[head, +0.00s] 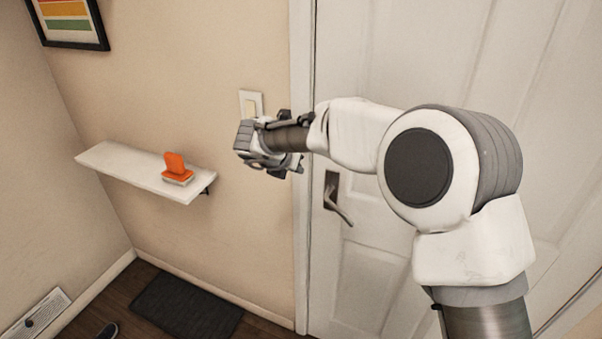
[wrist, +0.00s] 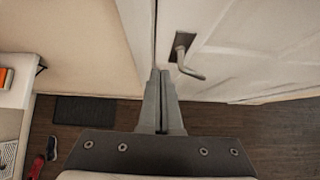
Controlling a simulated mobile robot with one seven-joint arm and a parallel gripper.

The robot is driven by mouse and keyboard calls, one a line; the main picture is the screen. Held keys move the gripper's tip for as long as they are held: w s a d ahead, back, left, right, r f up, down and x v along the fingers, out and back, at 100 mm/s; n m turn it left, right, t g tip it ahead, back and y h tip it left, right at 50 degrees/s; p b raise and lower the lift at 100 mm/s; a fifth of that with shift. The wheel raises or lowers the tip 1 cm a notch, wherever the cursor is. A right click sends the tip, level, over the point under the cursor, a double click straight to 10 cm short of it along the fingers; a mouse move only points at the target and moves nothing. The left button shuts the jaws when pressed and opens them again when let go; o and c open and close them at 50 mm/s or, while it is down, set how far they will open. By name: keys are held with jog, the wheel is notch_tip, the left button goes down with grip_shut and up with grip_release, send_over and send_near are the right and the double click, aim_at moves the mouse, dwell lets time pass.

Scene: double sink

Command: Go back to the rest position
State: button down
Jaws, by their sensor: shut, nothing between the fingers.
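My gripper (head: 243,143) is at the end of my outstretched arm, in front of the wall just left of the door frame in the head view. In the wrist view its two fingers (wrist: 161,74) are together, with nothing between them. A light switch (head: 251,104) is on the wall, partly hidden behind the gripper in the head view. I cannot tell whether the gripper touches the wall or the switch.
A white door (head: 400,60) with a lever handle (head: 338,203) is at the right. A wall shelf (head: 120,162) holds an orange and white object (head: 176,167). A dark mat (head: 187,305) lies on the floor below; shoes (wrist: 38,160) are nearby. A framed picture (head: 70,25) hangs upper left.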

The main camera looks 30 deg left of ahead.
jog(key=w+d+r+n+t+y, duration=0.2)
jog(key=w+d+r+n, duration=0.15)
jog(key=r, duration=0.45)
jog(key=w+d+r+n+t+y, duration=0.2)
jog(key=r+n, duration=0.2)
jog(key=r, duration=0.3)
jog(key=s+d+r+n+y, duration=0.2)
jog(key=s+d+r+n, duration=0.1)
jog(key=d+r+n, duration=0.65)
jog(key=s+d+f+n+g+h, duration=0.2)
jog(key=s+d+f+n, duration=0.3)
jog(key=s+d, duration=0.3)
jog(key=s+d+f+n+g+h, duration=0.2)
jog(key=s+d+f+n, duration=0.2)
jog(key=d, duration=1.1)
jog(key=s+d+f+n+g+h, duration=0.3)
jog(key=s+d+f+n, duration=0.2)
jog(key=s+d+n, duration=0.3)
jog(key=s+d, duration=0.3)
jog(key=s, duration=0.3)
jog(key=shift+s+d+f+n, duration=0.2)
jog(key=shift+s+f+n, duration=0.1)
jog(key=shift+n, duration=0.1)
